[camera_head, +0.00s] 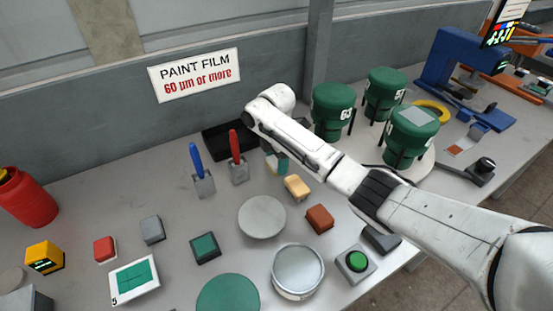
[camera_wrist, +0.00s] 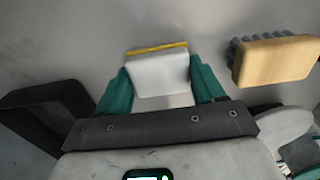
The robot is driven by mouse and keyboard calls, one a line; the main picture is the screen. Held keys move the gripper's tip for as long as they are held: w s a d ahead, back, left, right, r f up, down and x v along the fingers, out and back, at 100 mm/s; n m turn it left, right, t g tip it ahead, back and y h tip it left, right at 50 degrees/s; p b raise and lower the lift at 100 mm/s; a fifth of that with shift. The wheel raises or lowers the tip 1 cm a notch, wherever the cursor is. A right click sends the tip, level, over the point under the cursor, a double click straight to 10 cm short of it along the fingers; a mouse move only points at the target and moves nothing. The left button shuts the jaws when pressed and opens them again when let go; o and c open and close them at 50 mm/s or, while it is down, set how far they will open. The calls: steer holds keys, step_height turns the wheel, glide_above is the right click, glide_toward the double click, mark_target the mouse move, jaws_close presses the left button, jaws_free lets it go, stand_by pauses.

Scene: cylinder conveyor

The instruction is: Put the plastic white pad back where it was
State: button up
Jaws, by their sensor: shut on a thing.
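The plastic white pad (camera_wrist: 159,75) is a small white block with a yellow strip along its far edge. In the wrist view it sits between the two teal fingers of my gripper (camera_wrist: 160,88), which is shut on it. A grey surface shows behind the pad; I cannot tell whether the pad touches it. In the head view my gripper (camera_head: 277,163) is low over the grey table, just right of the red-handled tool, and my arm hides part of it. The pad is hard to make out there.
A tan block (camera_head: 297,187) with grey underside, also in the wrist view (camera_wrist: 275,60), lies close by. A black tray (camera_head: 211,148) stands behind left. Blue-handled (camera_head: 203,182) and red-handled (camera_head: 238,168) tools stand left. Green canisters (camera_head: 333,103) stand right. A grey disc (camera_head: 262,217) lies in front.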

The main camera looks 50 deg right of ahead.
steer(key=shift+f, duration=0.2)
steer(key=o, duration=1.1)
steer(key=shift+r, duration=0.1)
step_height(320, 180, up, 12)
steer(key=shift+r, duration=0.15)
